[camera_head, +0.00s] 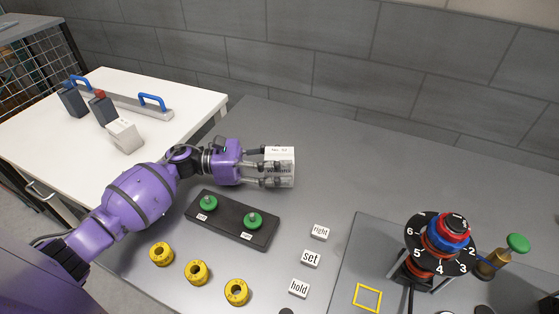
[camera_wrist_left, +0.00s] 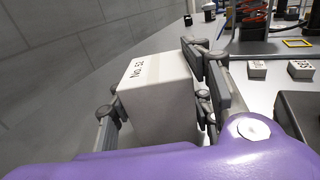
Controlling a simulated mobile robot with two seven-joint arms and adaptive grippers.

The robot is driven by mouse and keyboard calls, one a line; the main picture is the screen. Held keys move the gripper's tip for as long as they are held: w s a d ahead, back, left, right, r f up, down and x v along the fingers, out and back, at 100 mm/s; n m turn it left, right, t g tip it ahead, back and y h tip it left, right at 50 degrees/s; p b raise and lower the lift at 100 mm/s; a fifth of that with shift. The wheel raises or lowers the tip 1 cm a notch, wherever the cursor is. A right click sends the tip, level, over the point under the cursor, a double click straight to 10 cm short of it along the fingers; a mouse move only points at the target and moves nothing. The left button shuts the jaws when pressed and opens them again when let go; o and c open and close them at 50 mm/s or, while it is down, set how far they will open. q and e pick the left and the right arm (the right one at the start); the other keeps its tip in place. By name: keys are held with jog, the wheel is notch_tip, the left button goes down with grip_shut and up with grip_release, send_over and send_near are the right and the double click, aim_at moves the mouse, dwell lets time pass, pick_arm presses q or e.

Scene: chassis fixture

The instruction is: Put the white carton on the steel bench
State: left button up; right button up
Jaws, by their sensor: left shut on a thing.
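The white carton (camera_head: 280,153), marked "No. 52", is between the fingers of my left gripper (camera_head: 281,168). In the left wrist view the carton (camera_wrist_left: 155,80) is upright, with a finger against each side. The gripper is shut on it. My left arm reaches in from the left, and the carton is over the grey steel bench (camera_head: 330,150), near its back part. The carton's underside is hidden, so I cannot tell whether it touches the bench. My right gripper is not in view.
A black tray (camera_head: 232,222) with two green knobs lies just in front of the gripper. Several yellow rings (camera_head: 197,271) and white word blocks (camera_head: 311,258) lie nearer. A dial fixture (camera_head: 440,245) stands right. A white table (camera_head: 60,150) is at left. The bench's back middle is clear.

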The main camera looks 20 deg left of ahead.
pick_arm(q)
jog(key=o, duration=1.5)
jog(key=shift+c, duration=0.2)
jog(key=shift+r, duration=0.1)
jog(key=shift+s+a, duration=0.1)
jog(key=shift+a, duration=0.1)
jog(key=v, duration=0.2)
jog(key=b+v, duration=0.1)
jog(key=v, duration=0.4)
jog(key=shift+f+b, duration=0.25)
jog(key=shift+b, duration=0.05)
jog(key=b+v, duration=0.1)
jog(key=v, duration=0.2)
jog(key=shift+s+a+r, duration=0.15)
jog(key=shift+a, duration=0.2)
jog(key=shift+s+a+r, duration=0.15)
jog(key=shift+s+a, duration=0.05)
jog(key=shift+a, duration=0.25)
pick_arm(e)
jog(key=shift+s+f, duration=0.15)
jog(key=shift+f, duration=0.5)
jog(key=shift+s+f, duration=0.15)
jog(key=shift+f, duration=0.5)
